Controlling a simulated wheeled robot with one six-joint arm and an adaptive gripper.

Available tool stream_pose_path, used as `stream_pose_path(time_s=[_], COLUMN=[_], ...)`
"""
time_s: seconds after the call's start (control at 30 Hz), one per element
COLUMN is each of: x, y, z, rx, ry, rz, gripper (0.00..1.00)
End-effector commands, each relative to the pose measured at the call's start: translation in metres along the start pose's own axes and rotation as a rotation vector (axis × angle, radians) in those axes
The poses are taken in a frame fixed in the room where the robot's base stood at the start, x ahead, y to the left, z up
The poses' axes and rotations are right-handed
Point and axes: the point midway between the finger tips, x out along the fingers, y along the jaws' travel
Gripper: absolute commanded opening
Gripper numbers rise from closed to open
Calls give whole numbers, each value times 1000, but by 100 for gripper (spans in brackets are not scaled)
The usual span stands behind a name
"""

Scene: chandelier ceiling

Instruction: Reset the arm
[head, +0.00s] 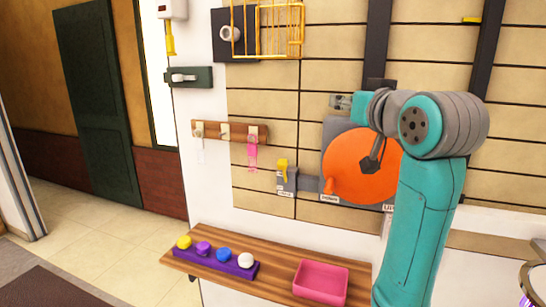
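My teal and grey arm rises at the right of the head view and bends toward the wall panel. What looks like my gripper (342,101) is a small grey shape at the left end of the wrist, above the orange disc (345,160). Its fingers are too small and unclear to tell open from shut. I see nothing held in it. My arm hides the right part of the disc and some of the wall behind.
A wooden shelf (280,287) below the panel holds a pink tray (321,282) and a purple block (215,262) with several coloured knobs. A yellow-handled switch (283,170), a hook rack (225,132) and a yellow wire cage (280,30) are on the wall. Floor (110,230) is open at left.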

Motion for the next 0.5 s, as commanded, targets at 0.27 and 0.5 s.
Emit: stream_pose_path(time_s=[0.27, 0.5], x=[18, 12], y=[16, 26], z=[117, 212], rx=[34, 55], ry=[-25, -43], rz=[26, 53], gripper=[35, 35])
